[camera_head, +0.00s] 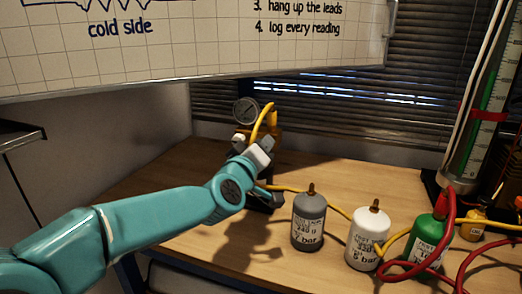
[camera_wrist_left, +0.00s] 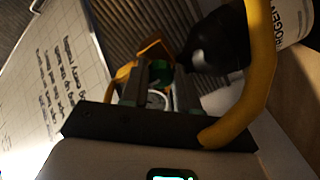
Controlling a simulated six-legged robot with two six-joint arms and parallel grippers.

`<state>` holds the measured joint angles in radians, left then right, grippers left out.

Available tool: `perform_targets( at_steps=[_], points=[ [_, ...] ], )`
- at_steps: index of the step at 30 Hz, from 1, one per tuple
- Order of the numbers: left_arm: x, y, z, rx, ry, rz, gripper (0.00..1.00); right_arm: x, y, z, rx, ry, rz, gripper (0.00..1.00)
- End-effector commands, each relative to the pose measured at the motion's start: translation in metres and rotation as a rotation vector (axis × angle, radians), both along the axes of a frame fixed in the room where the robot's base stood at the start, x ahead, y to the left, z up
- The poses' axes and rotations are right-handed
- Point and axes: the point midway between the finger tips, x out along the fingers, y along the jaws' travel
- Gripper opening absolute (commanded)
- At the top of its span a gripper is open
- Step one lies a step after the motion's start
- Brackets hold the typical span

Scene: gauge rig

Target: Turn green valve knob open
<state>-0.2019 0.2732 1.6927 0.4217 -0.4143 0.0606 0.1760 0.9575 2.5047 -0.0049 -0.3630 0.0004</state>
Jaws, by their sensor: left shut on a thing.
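The green valve knob (camera_wrist_left: 159,74) shows in the left wrist view between the two dark fingers of my left gripper (camera_wrist_left: 161,88). The gripper is shut on it, and the fingers hide its sides. In the head view my teal left arm reaches in from the left, and the left gripper (camera_head: 262,150) is at the gauge rig (camera_head: 276,125) on the table. The knob is hidden there behind the gripper. A round dial gauge (camera_head: 246,111) sits at the top of the rig. My right gripper is in neither view.
A grey bottle (camera_head: 308,222), a white bottle (camera_head: 367,240) and a green bottle (camera_head: 431,243) stand right of the rig. Yellow and red hoses run around them. A whiteboard (camera_head: 200,40) hangs above. The wooden table (camera_head: 150,182) has free room at left.

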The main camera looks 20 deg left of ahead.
Motion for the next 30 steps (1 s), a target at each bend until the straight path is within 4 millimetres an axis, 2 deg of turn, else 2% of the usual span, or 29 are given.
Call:
perform_targets(
  at_steps=[11, 12, 13, 14, 24, 26, 30],
  points=[
    [0.0, 0.0, 0.0, -0.004, 0.0, 0.0, 0.0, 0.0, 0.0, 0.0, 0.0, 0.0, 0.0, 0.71],
    [0.0, 0.0, 0.0, -0.004, 0.0, 0.0, 0.42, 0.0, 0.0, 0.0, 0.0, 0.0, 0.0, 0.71],
    [0.0, 0.0, 0.0, -0.004, 0.0, 0.0, 0.52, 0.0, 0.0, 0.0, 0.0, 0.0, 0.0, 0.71],
    [0.0, 0.0, 0.0, -0.004, 0.0, 0.0, 0.55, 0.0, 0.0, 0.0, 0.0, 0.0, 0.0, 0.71],
    [-0.004, 0.0, 0.001, -0.003, -0.001, -0.001, 0.55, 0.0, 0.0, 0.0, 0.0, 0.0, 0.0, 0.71],
    [-0.011, 0.0, 0.0, -0.003, 0.0, -0.001, 0.55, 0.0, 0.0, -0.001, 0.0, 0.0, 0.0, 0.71],
    [-0.04, 0.002, 0.002, -0.004, -0.002, -0.001, 0.55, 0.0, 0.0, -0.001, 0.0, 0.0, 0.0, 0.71]
  ],
)
